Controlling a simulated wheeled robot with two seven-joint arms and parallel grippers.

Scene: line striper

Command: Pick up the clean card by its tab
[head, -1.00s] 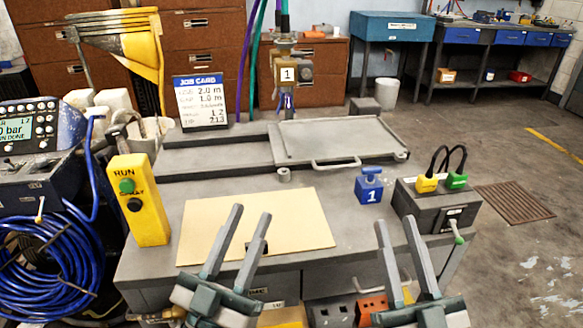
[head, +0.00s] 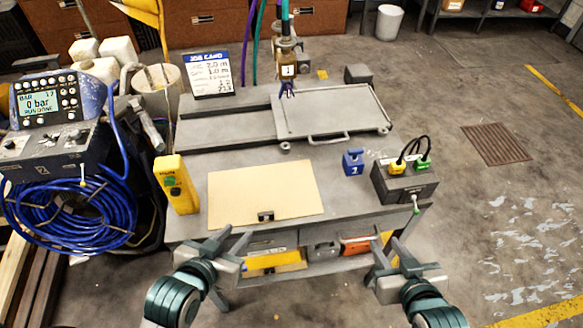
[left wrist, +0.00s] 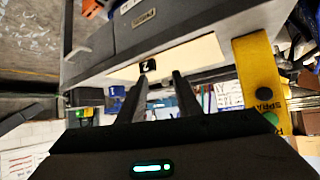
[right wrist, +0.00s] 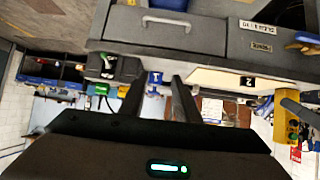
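The clean card (head: 262,190) is a flat cream sheet lying on the grey table top, with a small dark tab (head: 265,216) at its front edge. In the left wrist view the card (left wrist: 205,53) shows ahead of the fingers, its tab (left wrist: 148,66) just beyond them. The right wrist view shows the card (right wrist: 215,77) and the tab (right wrist: 248,82) too. My left gripper (head: 238,234) is open and empty, in front of the table edge, left of the tab. My right gripper (head: 380,239) is open and empty, further right. Neither touches the card.
A blue block (head: 353,162) and a dark box with yellow and green plugs (head: 405,182) stand right. A job card sign (head: 208,74) and grey tray (head: 335,110) are behind. Blue hose (head: 70,215) hangs at left.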

